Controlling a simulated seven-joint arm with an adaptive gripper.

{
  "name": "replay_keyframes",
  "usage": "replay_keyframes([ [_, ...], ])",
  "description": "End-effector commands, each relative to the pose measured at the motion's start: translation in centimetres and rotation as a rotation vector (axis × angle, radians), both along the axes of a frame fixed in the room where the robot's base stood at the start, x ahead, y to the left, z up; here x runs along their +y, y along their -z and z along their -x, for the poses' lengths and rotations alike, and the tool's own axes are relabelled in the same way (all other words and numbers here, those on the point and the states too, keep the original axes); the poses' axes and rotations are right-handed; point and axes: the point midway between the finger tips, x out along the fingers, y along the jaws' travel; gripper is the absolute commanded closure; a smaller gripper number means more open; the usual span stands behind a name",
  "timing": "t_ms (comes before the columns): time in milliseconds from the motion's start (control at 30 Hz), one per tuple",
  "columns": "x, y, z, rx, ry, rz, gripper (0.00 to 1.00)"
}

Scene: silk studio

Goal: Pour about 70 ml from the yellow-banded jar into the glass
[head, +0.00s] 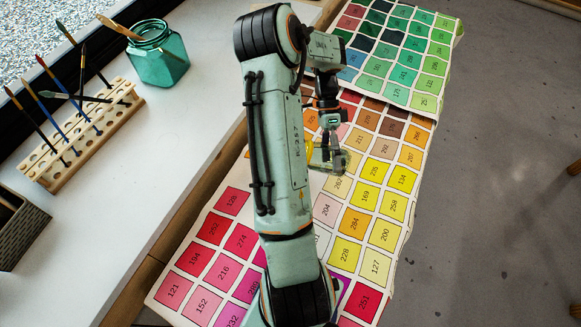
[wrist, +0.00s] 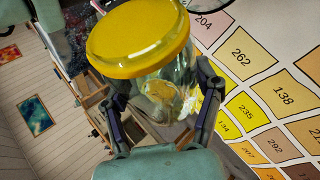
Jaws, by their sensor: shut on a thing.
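My gripper (wrist: 160,92) is shut on a clear glass jar (wrist: 176,82), one finger on each side of it. The jar's wide yellow top or band (wrist: 138,38) faces up the picture, and the jar appears tilted in the wrist view. Some yellow shows through its glass, but I cannot tell its contents. In the head view my gripper (head: 334,150) is small and far off, with the yellowish clear jar (head: 318,155) at its fingers, above the colour chart. I cannot make out the receiving glass for sure; a thin curved rim at the wrist view's top edge may be part of it.
Printed colour charts (head: 355,222) cover the surface under my arm. On the white ledge at left stand a green glass jar with a brush (head: 158,62), a wooden rack of brushes (head: 85,140) and a grey woven box (head: 18,228). Grey floor lies at right.

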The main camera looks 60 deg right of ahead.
Motion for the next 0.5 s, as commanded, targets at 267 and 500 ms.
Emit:
replay_keyframes([
  [267, 0.04, -0.21, -0.10, 0.025, -0.001, 0.009, 0.76],
  [500, 0.10, -0.36, -0.28, 0.049, -0.001, 0.018, 0.76],
])
